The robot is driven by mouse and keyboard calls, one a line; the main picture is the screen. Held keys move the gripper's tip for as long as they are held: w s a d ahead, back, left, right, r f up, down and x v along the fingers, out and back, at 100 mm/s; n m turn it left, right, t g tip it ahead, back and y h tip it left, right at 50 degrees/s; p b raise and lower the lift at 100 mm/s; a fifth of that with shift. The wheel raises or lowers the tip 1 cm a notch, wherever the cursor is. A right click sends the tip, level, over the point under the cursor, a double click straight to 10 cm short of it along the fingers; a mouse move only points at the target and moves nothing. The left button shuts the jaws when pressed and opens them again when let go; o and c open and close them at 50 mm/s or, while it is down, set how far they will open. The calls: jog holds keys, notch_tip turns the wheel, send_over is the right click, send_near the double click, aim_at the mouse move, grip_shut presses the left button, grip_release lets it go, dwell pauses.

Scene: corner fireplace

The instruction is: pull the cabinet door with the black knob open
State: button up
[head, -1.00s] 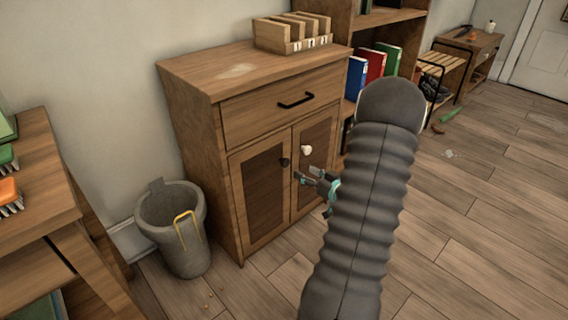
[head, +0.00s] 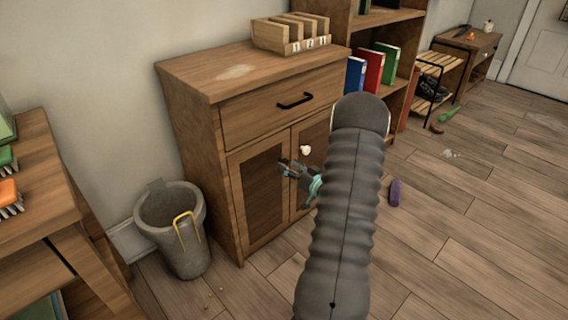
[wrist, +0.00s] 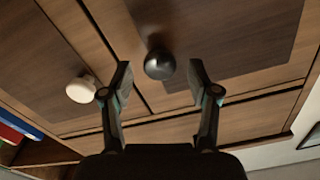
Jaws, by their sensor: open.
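The wooden cabinet (head: 238,115) has two lower doors below a drawer. The left door (head: 262,192) carries the black knob, which my gripper (head: 285,168) hides in the head view. The wrist view shows the black knob (wrist: 159,65) as a dark ball ahead of and between my open fingertips (wrist: 161,80). I cannot tell whether either finger touches it. The right door carries a white knob (head: 305,150); in the wrist view the white knob (wrist: 80,90) lies outside the left finger. Both doors look shut.
A grey bin (head: 185,235) with a yellow handle stands left of the cabinet. A wooden table (head: 45,190) is at the left edge. A bookshelf (head: 385,20) stands to the right. A purple object (head: 395,193) lies on the floor. The floor at right is mostly clear.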

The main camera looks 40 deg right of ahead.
jog(key=shift+w+a, duration=0.1)
jog(key=shift+w, duration=1.35)
grip_shut()
